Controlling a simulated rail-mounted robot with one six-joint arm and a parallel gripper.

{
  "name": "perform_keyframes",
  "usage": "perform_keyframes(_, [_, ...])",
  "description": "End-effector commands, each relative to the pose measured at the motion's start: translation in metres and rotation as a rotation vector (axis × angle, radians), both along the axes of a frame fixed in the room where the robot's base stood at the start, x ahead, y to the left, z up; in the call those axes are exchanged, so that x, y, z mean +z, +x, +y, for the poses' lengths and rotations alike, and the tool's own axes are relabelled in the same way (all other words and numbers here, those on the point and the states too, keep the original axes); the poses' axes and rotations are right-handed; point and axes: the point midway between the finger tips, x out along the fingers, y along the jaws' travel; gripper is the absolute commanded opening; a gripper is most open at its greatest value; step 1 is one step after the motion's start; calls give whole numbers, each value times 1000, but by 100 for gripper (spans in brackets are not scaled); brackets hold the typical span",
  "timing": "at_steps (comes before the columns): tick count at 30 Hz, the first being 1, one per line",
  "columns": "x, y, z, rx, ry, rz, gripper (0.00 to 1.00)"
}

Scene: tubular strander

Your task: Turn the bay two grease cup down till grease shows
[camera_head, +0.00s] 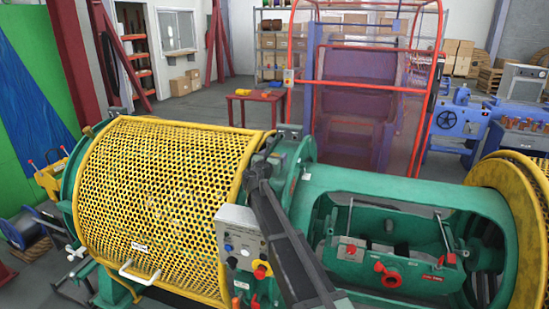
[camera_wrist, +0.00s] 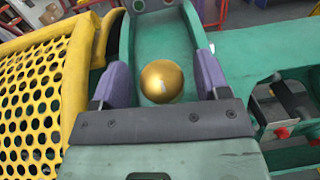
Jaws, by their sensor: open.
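A round brass grease cup (camera_wrist: 162,81) shows in the wrist view, in front of a green machine housing (camera_wrist: 160,35). My gripper (camera_wrist: 161,70) is open, with one purple finger on each side of the cup. Gaps show between the cup and both fingers, so they do not appear to touch it. I cannot tell how deep the cup sits between them. No grease shows around the cup, and its base is hidden. In the head view my dark arm crosses in front of the green frame, and I cannot make out the cup there.
A yellow perforated guard (camera_head: 165,195) stands left of my arm; it also shows in the wrist view (camera_wrist: 40,95). A grey control box (camera_head: 240,238) with a red knob is close beside my arm. An open green cradle bay (camera_head: 385,190) lies to the right.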

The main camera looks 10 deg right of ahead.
Motion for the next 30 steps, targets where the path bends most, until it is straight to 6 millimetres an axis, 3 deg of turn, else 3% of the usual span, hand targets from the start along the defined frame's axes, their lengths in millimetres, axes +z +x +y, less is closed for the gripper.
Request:
perform_keyframes(8, [0, 2, -2, 0, 0, 0, 67])
perform_keyframes(15, [0, 2, -2, 0, 0, 0, 30])
perform_keyframes(18, [0, 2, -2, -1, 0, 0, 19])
perform_keyframes(30, [1, 3, -1, -72, 29, -14, 20])
